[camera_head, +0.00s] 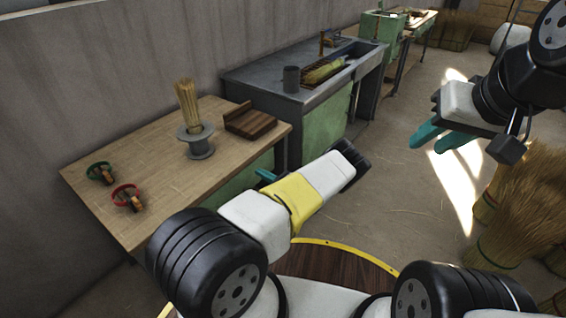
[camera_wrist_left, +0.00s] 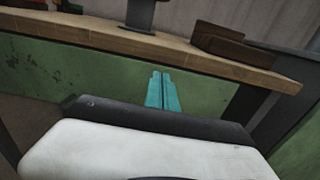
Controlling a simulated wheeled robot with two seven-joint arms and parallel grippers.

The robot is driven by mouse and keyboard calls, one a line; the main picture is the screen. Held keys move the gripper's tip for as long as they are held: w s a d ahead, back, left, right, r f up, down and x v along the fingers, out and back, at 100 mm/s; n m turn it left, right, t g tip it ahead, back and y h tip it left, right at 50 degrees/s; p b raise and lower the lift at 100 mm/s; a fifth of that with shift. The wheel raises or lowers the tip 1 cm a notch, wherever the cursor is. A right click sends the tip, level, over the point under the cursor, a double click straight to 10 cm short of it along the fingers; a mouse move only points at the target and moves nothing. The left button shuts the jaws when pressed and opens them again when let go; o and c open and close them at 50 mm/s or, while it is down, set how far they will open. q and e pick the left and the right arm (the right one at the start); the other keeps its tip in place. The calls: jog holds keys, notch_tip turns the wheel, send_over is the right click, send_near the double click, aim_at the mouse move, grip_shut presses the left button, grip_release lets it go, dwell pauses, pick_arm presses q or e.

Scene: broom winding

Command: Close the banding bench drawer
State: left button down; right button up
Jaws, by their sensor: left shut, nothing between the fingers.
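The banding bench (camera_head: 150,165) has a wooden top and stands against the left wall. Its green front panel (camera_wrist_left: 60,80) fills the left wrist view under the wooden edge; a piece of green (camera_head: 240,184) also shows under the top in the head view. I cannot tell the drawer's outline or how far out it stands. My left gripper (camera_head: 265,175) is at the bench front, mostly hidden behind my arm. Its teal fingers (camera_wrist_left: 162,73) are shut and empty, pointing at the green panel; contact cannot be told. My right gripper (camera_head: 426,145) is open and empty, over the floor at right.
On the bench are a grey spool stand (camera_head: 196,146) with a straw bundle, a brown wooden block (camera_head: 248,122), and red (camera_head: 127,197) and green (camera_head: 101,173) banding items. A grey sink bench (camera_head: 260,80) stands beyond. Straw bundles (camera_head: 525,205) stand at right. The middle floor is clear.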

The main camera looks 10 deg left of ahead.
aim_at(250, 167)
pick_arm(q)
jog(key=shift+x, duration=1.8)
jog(key=shift+x, duration=0.8)
jog(key=shift+w+a, duration=0.15)
jog(key=shift+a, duration=0.15)
jog(key=shift+r, duration=0.1)
